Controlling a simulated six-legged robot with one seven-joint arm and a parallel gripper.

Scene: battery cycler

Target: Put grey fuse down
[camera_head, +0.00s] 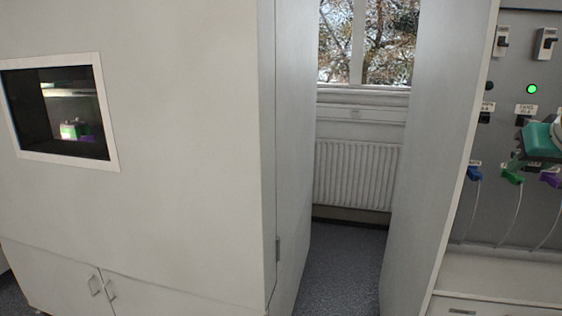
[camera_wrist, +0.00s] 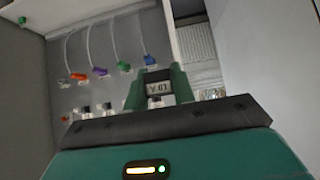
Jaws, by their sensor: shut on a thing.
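My gripper (camera_wrist: 158,74) has its two green fingers closed on a small grey fuse (camera_wrist: 156,88) in the wrist view. The fuse carries a light label with dark marks that appear upside down. In the head view my gripper (camera_head: 518,160) shows at the right edge, in front of the grey cycler panel, and part of it is cut off. The fuse cannot be made out clearly there.
The cycler panel (camera_head: 490,210) has blue (camera_head: 474,174), green (camera_head: 511,177) and purple (camera_head: 550,180) plugs with leads, switches and a lit green lamp (camera_head: 532,89). A pale ledge (camera_head: 490,275) lies below. A large cabinet (camera_head: 180,200) with a window stands left; a narrow carpeted gap separates them.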

